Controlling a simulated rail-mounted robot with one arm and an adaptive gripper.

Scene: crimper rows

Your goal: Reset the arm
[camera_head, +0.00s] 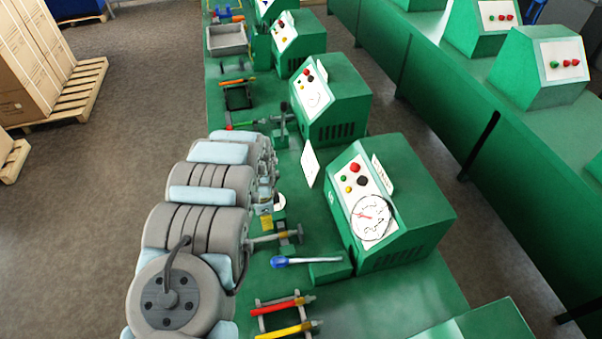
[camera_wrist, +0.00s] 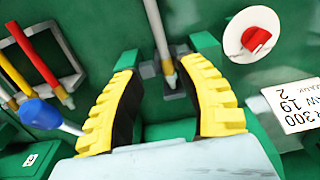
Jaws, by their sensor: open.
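My gripper (camera_wrist: 166,100) is open in the wrist view, with its two yellow, black-lined fingers spread apart. A grey rod-shaped tool (camera_wrist: 157,35) stands in a green holder (camera_wrist: 205,43) just beyond the fingertips, in line with the gap. Nothing is visibly held; I cannot tell whether anything touches the fingers. In the head view my gripper (camera_head: 266,218) is low over the green bench (camera_head: 405,300), partly hidden by my grey arm. The tool (camera_head: 275,237) also shows there, lying sideways in the picture.
A blue-handled tool (camera_head: 280,261) and red (camera_head: 283,305) and yellow (camera_head: 285,331) handled tools lie close by. A green control box (camera_head: 400,215) with a gauge stands right of them. A white card (camera_head: 310,163) stands upright behind. Wooden pallets (camera_head: 75,97) with boxes are left.

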